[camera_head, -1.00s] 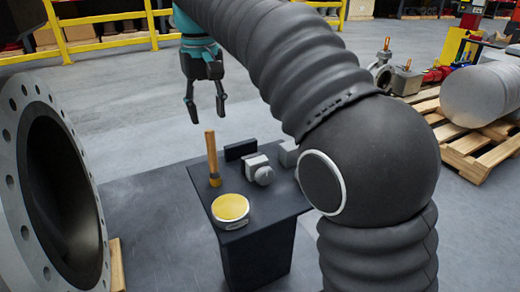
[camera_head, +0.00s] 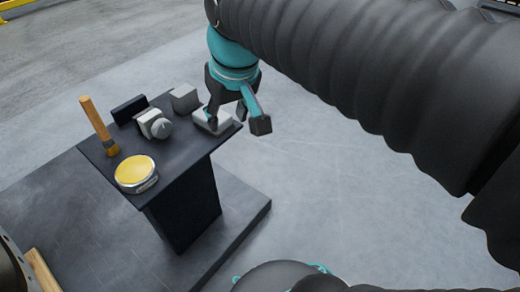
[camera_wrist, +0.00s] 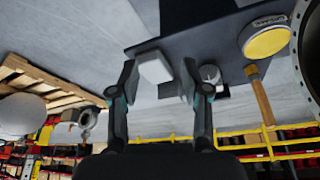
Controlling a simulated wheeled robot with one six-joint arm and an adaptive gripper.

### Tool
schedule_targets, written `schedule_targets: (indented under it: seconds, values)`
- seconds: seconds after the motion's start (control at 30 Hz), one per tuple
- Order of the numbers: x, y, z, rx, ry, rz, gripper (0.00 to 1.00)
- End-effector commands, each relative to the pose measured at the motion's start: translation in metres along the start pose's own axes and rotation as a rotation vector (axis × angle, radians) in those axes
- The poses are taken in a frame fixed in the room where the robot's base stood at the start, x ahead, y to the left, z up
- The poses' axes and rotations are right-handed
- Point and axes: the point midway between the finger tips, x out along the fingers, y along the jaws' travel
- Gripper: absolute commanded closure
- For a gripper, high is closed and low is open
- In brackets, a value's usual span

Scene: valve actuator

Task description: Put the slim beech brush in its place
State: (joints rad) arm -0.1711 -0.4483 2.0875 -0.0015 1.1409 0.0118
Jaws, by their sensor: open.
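The slim beech brush (camera_head: 97,122) stands nearly upright, handle up, at the left side of a small dark table (camera_head: 178,178). Its dark yellowish lower end meets the tabletop. It also shows in the wrist view (camera_wrist: 262,98), right of my fingers. My gripper (camera_head: 236,125) is open beside the table's right edge, well away from the brush. A pale block (camera_head: 208,121) on the table's right corner is partly behind one finger. In the wrist view this block (camera_wrist: 155,66) appears between my open fingers, and I cannot tell whether they touch it.
A round tin with a yellow top (camera_head: 136,173) sits at the table's front. A dark block (camera_head: 128,108), a grey fitting with a cone (camera_head: 156,124) and a grey block (camera_head: 184,98) stand behind. Floor right of the table is clear. A large flange (camera_head: 12,268) is at lower left.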

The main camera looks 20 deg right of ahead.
Motion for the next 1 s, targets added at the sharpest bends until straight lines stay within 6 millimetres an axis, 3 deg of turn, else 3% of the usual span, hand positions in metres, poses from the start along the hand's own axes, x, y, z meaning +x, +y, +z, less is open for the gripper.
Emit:
schedule_targets:
  seconds: [0.03,0.2,0.4,0.77,1.0]
  values:
    - [0.006,0.011,0.022,0.03,0.022,0.012,0.53]
    - [0.032,0.032,0.077,0.101,0.088,0.045,0.53]
    - [0.051,0.04,0.111,0.141,0.127,0.067,0.53]
    - [0.054,0.041,0.114,0.145,0.131,0.069,0.53]
    - [0.028,0.041,0.104,0.145,0.13,0.069,0.53]
